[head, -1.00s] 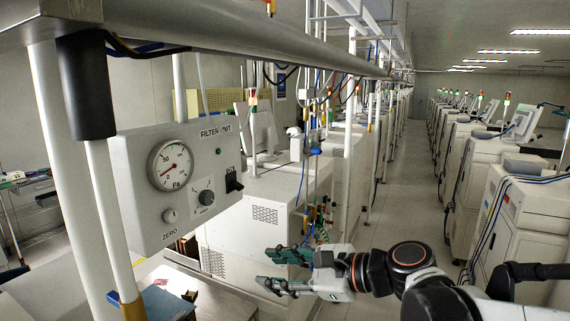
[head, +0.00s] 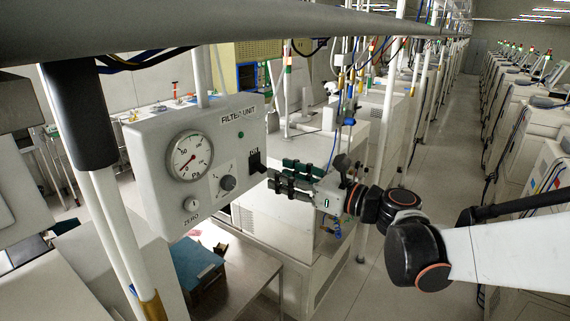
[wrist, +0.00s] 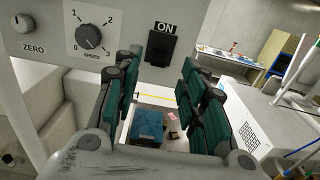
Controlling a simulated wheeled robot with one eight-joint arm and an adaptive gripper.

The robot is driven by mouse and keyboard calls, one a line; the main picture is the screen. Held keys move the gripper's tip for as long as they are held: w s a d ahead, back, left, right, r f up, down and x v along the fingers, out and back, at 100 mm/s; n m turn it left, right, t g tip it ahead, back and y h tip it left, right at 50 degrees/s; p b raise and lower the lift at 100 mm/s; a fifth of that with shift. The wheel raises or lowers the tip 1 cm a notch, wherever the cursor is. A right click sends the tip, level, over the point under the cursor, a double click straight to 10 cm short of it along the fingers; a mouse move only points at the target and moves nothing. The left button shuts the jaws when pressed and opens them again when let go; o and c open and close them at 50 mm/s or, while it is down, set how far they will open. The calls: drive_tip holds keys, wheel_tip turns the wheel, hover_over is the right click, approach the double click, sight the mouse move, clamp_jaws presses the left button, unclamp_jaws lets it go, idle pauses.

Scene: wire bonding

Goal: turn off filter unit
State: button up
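The filter unit (head: 150,165) is a pale box with a round pressure gauge (head: 190,158), a ZERO knob, a dark speed knob (head: 227,183) and a black rocker switch (head: 257,163) at its right edge. In the wrist view the black switch (wrist: 161,48) sits under an ON label, and the speed knob (wrist: 89,37) is to its left. My gripper (head: 275,173) is just right of the switch with its green-padded fingers pointing at the panel. In the wrist view my gripper (wrist: 160,85) is open and empty, with the switch seen between and beyond its fingertips.
A thick grey rail (head: 230,30) runs overhead, and white posts (head: 112,215) stand left of the unit. A table with a blue box (head: 197,262) is below. White machines line the aisle (head: 440,130) at right, which has free floor.

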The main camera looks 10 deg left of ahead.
sight(263, 168)
drive_tip(key=shift+p+x, duration=0.45)
drive_tip(key=shift+x, duration=2.25)
clamp_jaws()
